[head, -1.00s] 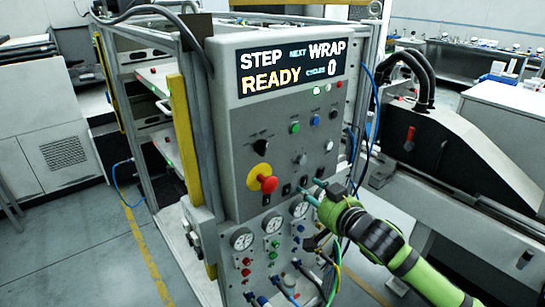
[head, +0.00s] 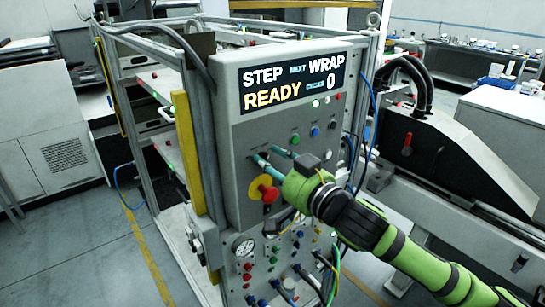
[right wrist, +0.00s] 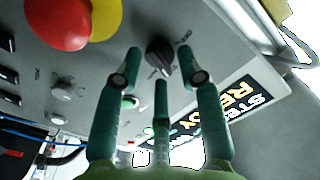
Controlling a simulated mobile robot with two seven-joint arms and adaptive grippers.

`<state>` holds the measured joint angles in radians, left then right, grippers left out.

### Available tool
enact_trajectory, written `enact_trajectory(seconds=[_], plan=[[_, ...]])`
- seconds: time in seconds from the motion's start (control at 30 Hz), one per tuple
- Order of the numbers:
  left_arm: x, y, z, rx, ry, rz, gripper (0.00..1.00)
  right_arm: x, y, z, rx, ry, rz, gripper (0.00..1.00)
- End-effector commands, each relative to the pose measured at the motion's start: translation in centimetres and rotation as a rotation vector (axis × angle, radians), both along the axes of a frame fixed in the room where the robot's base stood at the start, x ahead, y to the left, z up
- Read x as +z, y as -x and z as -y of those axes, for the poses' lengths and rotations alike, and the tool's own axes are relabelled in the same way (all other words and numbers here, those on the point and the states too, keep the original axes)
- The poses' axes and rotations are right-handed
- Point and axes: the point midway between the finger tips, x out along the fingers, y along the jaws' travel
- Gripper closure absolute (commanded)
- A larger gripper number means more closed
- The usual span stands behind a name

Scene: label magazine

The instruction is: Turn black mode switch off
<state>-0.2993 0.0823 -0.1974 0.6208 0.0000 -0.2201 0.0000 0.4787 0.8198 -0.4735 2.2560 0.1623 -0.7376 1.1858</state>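The black mode switch (right wrist: 160,56) is a dark rotary knob on the grey control panel (head: 232,140). In the right wrist view it sits between the spread teal fingertips of my right gripper (right wrist: 160,52). The fingers are open, and I cannot tell whether any fingertip touches the knob. In the head view my right gripper (head: 264,155) reaches the panel from the lower right, and its fingers largely hide the knob. My left gripper is not in view.
A red and yellow emergency stop (head: 268,190) is just below the fingers, partly covered by the gripper; it also shows in the wrist view (right wrist: 62,22). The display (head: 294,83) reads STEP NEXT WRAP, READY, CYCLES 0. Small buttons (head: 315,131) lie to the right.

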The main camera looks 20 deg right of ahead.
Motion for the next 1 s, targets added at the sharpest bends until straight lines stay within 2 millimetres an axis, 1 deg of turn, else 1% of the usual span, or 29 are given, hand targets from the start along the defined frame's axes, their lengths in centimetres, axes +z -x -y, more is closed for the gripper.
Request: enact_trajectory(seconds=[0.23, 0.27, 0.3, 0.33, 0.37, 0.73, 0.87, 1.0], plan=[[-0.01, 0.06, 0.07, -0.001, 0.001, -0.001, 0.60, -0.07, -0.12, -0.05, 0.000, 0.001, 0.000, 0.61], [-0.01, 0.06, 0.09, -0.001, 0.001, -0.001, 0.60, -0.07, -0.12, -0.05, 0.000, 0.000, 0.000, 0.69], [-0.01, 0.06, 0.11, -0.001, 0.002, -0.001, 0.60, -0.07, -0.11, -0.05, 0.000, 0.000, 0.000, 0.85], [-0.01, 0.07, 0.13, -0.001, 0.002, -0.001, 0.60, -0.07, -0.11, -0.05, 0.000, 0.000, 0.000, 0.97], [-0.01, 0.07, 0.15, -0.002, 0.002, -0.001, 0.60, -0.07, -0.11, -0.05, 0.000, 0.000, 0.000, 1.00], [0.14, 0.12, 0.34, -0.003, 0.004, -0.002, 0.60, -0.01, -0.10, -0.05, 0.000, 0.019, 0.007, 1.00], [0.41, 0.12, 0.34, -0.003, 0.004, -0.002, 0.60, 0.06, -0.11, -0.05, -0.001, 0.063, 0.023, 1.00], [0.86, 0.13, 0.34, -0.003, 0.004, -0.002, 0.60, 0.13, -0.11, -0.07, 0.000, 0.142, 0.050, 1.00]])
